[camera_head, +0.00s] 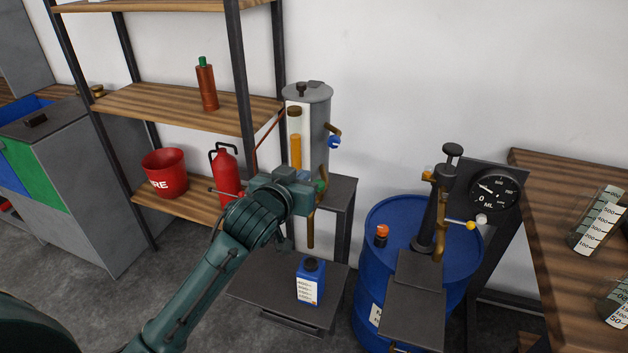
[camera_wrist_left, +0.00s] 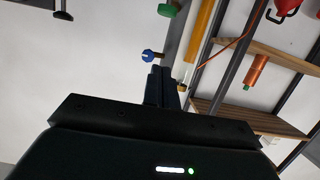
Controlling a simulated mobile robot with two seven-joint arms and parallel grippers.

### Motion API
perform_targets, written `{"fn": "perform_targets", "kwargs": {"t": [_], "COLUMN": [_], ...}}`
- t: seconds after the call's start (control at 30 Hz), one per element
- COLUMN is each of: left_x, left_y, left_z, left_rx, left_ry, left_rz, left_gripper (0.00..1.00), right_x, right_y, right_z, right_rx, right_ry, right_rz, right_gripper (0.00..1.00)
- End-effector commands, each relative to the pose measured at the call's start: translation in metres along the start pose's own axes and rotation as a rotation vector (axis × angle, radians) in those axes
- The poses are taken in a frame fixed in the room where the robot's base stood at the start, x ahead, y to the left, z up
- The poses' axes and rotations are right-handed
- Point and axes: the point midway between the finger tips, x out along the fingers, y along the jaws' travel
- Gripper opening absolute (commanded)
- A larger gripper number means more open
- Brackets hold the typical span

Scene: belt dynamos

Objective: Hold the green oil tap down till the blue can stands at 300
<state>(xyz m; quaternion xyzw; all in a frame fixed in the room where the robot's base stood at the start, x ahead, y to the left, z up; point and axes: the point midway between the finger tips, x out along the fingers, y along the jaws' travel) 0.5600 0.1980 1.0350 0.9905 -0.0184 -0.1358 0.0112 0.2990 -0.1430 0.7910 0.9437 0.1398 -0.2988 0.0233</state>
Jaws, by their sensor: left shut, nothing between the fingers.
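The green oil tap (camera_head: 321,186) is on the lower part of the grey oil tank (camera_head: 318,120), above a brown spout. It also shows at the top of the left wrist view (camera_wrist_left: 167,10). My left gripper (camera_head: 308,190) is shut and empty, right beside the green tap in the head view. The blue can (camera_head: 310,282) stands upright on a dark low stand below the spout. Its label has a scale; the oil level is not readable.
A blue tap (camera_head: 334,142) sits higher on the tank. A blue drum (camera_head: 384,215) with a pump and dial (camera_head: 494,191) stands right. Measuring vessels stand on the right bench (camera_head: 560,240).

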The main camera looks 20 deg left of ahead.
Motion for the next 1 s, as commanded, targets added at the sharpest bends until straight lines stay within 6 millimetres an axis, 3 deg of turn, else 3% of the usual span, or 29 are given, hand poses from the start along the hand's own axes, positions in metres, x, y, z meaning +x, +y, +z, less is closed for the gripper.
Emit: {"fn": "perform_targets", "kwargs": {"t": [0.43,0.5,0.63,1.0], "left_x": [0.083,0.083,0.087,0.089], "left_y": [0.0,0.0,0.001,0.001], "left_z": [-0.001,0.016,0.031,0.039], "left_rx": [0.0,0.001,0.001,0.0], "left_ry": [0.0,-0.006,-0.003,0.0], "left_rz": [0.0,0.0,0.0,0.002], "left_gripper": [0.0,0.0,0.0,0.0], "right_x": [0.001,0.001,0.001,0.001], "right_y": [0.004,0.005,0.006,0.005], "right_z": [-0.006,-0.007,-0.007,-0.005], "right_rx": [0.0,0.0,0.0,0.002], "right_ry": [0.003,0.003,0.003,-0.001], "right_rz": [0.01,0.012,0.014,0.013], "right_gripper": [0.36,0.36,0.36,0.36]}}
